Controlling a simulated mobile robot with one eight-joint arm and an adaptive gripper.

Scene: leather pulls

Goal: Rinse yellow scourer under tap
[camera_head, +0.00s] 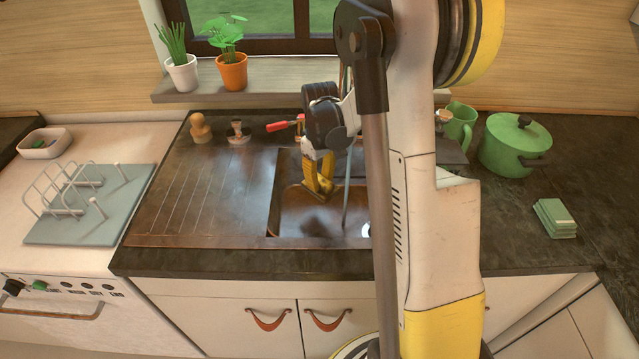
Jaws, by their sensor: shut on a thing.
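My gripper (321,187) reaches down over the sink basin (290,222), pointing into it. It is shut on the yellow scourer, which is hard to tell apart from the yellow fingers at this size. A thin grey vertical streak, which looks like running water (346,200), drops into the basin just right of the gripper. I cannot tell whether it touches the scourer. The tap is mostly hidden behind my arm. A red-handled item (279,126) lies behind the basin.
A ribbed drainboard (190,205) lies left of the basin. A wooden brush (200,128) and a small stamp-like item (238,132) stand behind it. A green pot (515,147), green jug (462,122) and green sponges (555,218) are at right. A dish rack (85,190) is at left.

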